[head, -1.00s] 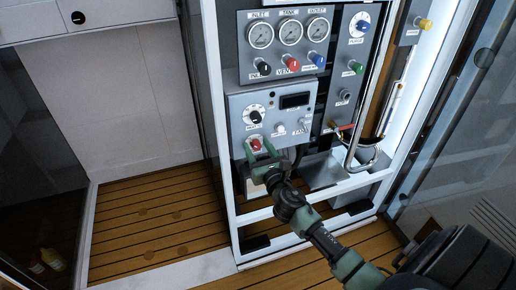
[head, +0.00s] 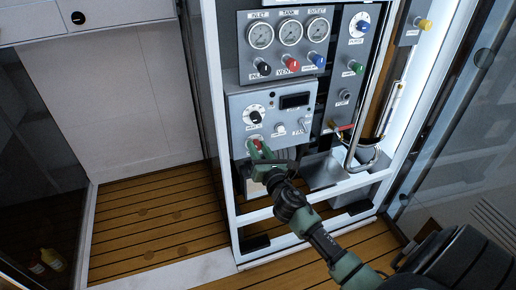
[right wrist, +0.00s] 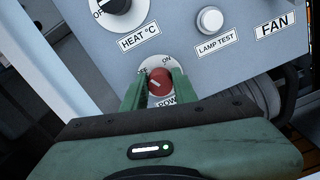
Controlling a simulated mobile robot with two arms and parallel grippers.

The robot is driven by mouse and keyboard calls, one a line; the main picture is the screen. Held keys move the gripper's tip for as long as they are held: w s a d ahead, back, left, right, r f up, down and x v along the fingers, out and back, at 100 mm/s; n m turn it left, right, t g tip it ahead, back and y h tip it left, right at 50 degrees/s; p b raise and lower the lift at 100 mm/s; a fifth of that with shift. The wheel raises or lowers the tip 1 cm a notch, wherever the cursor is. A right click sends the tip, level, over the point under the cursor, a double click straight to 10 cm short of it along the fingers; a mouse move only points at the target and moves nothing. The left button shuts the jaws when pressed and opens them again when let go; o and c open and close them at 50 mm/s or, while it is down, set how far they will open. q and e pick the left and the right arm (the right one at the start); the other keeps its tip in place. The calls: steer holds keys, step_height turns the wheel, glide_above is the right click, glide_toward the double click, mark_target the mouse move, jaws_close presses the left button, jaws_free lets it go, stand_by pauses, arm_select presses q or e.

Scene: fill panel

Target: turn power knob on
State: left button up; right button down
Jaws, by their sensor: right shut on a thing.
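The red power knob (right wrist: 160,84) sits on a white round plate at the lower left of the grey control panel. In the right wrist view "ON" shows at the plate's upper right, and part of another label at its upper left. The knob's pale line slants toward the upper left. My right gripper (right wrist: 160,92) has a green finger on each side of the knob and is shut on it. In the head view my right gripper (head: 258,152) covers most of the knob. My left gripper is not in view.
The heat dial (head: 255,114), lamp test button (head: 281,129) and fan switch (head: 304,122) are on the same panel. Gauges (head: 289,33) and coloured valve knobs stand above. A bent metal pipe (head: 350,150) is right of the panel. The white frame (head: 222,130) edges the left.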

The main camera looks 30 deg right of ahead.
steer(key=m, duration=0.3)
steer(key=shift+m, duration=0.4)
steer(key=m, duration=0.3)
steer(key=shift+d+m, duration=0.1)
steer(key=shift+m, duration=0.2)
steer(key=m+p, duration=0.1)
steer(key=m, duration=0.3)
steer(key=shift+f, duration=0.1)
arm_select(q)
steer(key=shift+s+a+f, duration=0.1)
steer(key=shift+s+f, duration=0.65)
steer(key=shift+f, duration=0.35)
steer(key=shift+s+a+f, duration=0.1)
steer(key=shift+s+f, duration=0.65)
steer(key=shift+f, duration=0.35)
arm_select(e)
steer(key=shift+f+m, duration=0.1)
steer(key=shift+m, duration=1.5)
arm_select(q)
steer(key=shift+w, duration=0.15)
arm_select(e)
steer(key=c, duration=1.1)
jaws_free()
